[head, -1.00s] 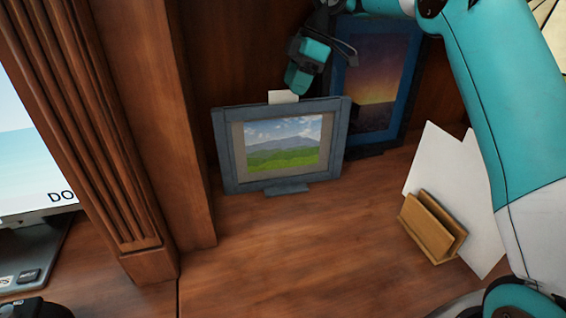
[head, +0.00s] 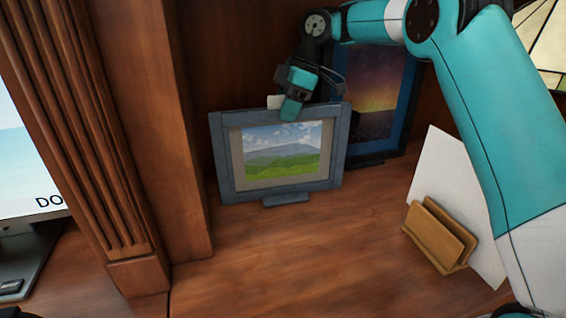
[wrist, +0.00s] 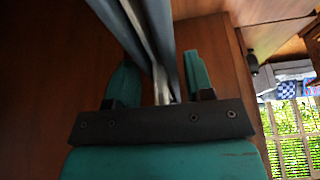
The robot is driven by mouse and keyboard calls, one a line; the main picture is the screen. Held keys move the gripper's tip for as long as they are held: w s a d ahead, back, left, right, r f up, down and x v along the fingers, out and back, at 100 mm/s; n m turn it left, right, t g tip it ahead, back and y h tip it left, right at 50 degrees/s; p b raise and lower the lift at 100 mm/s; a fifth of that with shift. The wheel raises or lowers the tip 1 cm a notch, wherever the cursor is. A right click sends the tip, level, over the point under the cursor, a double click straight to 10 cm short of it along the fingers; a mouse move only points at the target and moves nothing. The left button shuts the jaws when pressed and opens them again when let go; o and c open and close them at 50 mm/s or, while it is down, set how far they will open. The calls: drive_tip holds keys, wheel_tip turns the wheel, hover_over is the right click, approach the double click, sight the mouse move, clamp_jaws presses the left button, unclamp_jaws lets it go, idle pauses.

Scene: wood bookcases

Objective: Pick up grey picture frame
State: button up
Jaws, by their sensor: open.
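The grey picture frame (head: 226,158) stands upright on the wooden shelf in the head view, with a landscape of green hills and sky in it. In the wrist view the frame (wrist: 160,40) shows edge-on and runs between the two open fingers of my gripper (wrist: 163,85). The fingers stand on either side of it, with a gap visible at the right finger. Contact at the left finger is hard to tell.
A blue-framed sunset picture (head: 376,95) stands close behind on the right. A wooden holder (head: 438,236) with white paper (head: 445,170) stands at the right. A wooden pillar (head: 140,120) is at the left. The shelf in front (head: 300,250) is clear.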

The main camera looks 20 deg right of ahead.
drive_tip(key=shift+f, duration=0.1)
clamp_jaws()
idle(1.2)
